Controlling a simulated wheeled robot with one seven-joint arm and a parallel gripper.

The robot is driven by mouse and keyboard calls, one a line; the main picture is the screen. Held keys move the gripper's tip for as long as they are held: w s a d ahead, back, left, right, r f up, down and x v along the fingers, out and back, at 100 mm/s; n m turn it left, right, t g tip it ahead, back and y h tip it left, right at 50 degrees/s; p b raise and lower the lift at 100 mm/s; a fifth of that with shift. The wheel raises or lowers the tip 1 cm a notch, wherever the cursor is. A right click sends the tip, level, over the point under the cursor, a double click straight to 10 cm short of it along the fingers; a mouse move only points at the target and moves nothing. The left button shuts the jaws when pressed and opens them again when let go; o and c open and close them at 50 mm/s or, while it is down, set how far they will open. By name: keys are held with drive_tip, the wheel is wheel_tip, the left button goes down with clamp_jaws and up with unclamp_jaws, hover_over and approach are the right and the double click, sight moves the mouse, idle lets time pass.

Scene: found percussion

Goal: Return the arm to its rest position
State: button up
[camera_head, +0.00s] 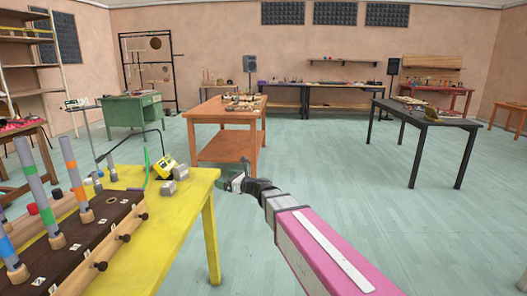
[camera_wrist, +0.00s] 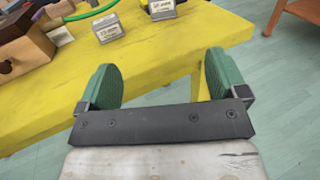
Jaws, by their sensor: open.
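My arm, with a pink and white link, reaches forward from the lower right in the head view. My gripper (camera_head: 236,181) is beside the far right corner of the yellow table (camera_head: 190,215). In the wrist view my gripper (camera_wrist: 160,82) shows two green fingers spread wide apart with nothing between them. The yellow table's edge (camera_wrist: 150,75) shows behind and between the fingers. I cannot tell the exact gap between the fingers and the table.
A dark wooden box with coloured tubes (camera_head: 85,240) stands at left. An orange table (camera_head: 225,112) is ahead. Open floor (camera_head: 340,200) lies right.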

drive_tip(key=s+d+f+n+g+h, duration=0.2)
drive_tip(key=s+d+f+n+h, duration=0.3)
drive_tip(key=d, duration=0.6)
drive_tip(key=s+d+f+n+g+h, duration=0.3)
drive_tip(key=s+d+f+n+h, duration=0.2)
drive_tip(key=d+f+n, duration=0.5)
drive_tip(key=s+d+f+n+g+h, duration=0.3)
drive_tip(key=s+d+f+n+h, duration=0.2)
drive_tip(key=d, duration=0.8)
drive_tip(key=s+f+n, duration=0.3)
drive_tip(key=s+f, duration=0.1)
drive_tip(key=shift+f, duration=0.3)
drive_tip(key=shift+s+d, duration=0.1)
